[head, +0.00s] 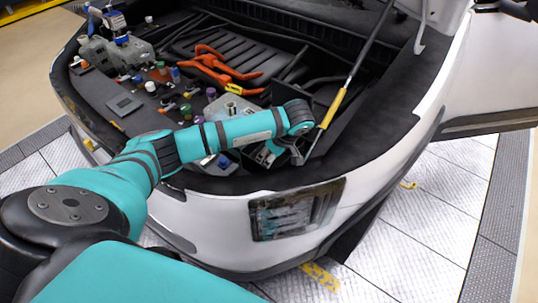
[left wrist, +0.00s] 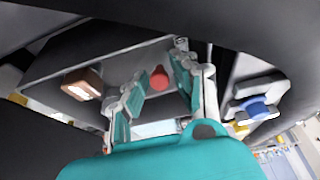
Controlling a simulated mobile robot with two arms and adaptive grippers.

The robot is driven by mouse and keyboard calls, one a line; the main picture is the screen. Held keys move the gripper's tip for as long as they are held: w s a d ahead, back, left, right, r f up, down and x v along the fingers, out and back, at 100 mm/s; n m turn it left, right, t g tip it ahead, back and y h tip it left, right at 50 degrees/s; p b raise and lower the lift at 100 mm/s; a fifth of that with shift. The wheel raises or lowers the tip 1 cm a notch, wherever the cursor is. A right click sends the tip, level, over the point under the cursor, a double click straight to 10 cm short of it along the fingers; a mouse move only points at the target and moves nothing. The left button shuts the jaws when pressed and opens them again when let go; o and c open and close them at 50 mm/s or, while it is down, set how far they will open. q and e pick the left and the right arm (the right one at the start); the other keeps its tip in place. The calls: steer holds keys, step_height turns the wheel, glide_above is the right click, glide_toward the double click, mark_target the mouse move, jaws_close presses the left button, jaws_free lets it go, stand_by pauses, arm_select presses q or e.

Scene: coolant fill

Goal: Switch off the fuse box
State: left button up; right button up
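In the left wrist view a red knob-like part (left wrist: 158,77), which may be the fuse box switch, stands out from a dark grey panel (left wrist: 118,66). My left gripper (head: 282,152) reaches down into the front of the car's engine bay in the head view. In the left wrist view its two teal-padded fingers are spread apart, with the red part seen between and beyond them. I see no contact with it. In the head view the arm hides the red part. My right gripper is in neither view.
A copper-brown block (left wrist: 82,83) and a blue cap (left wrist: 258,108) flank the gripper. A prop rod with a yellow sleeve (head: 334,108) rises close to the gripper's right. Orange cables (head: 212,66) and several coloured caps lie further back. The front bumper (head: 225,215) is below the arm.

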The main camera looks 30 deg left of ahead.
arm_select(q)
jaws_close()
stand_by(0.3)
steer(key=shift+a+h+b, duration=0.25)
steer(key=shift+h+b, duration=0.3)
steer(key=shift+h, duration=0.1)
steer(key=shift+a+h+b, duration=0.2)
steer(key=shift+h+b, duration=0.35)
steer(key=shift+h, duration=0.1)
steer(key=h+b, duration=0.2)
steer(key=a+h+b, duration=0.1)
steer(key=h+b, duration=0.1)
steer(key=b, duration=0.1)
steer(key=shift+w+a+f+g+h+b, duration=0.1)
steer(key=shift+a+f+g+h+b, duration=0.1)
steer(key=shift+g+h+b, duration=0.15)
steer(key=shift+a+r+h+b, duration=0.15)
steer(key=shift+a+h+b, duration=0.05)
steer(key=shift+h+b, duration=1.15)
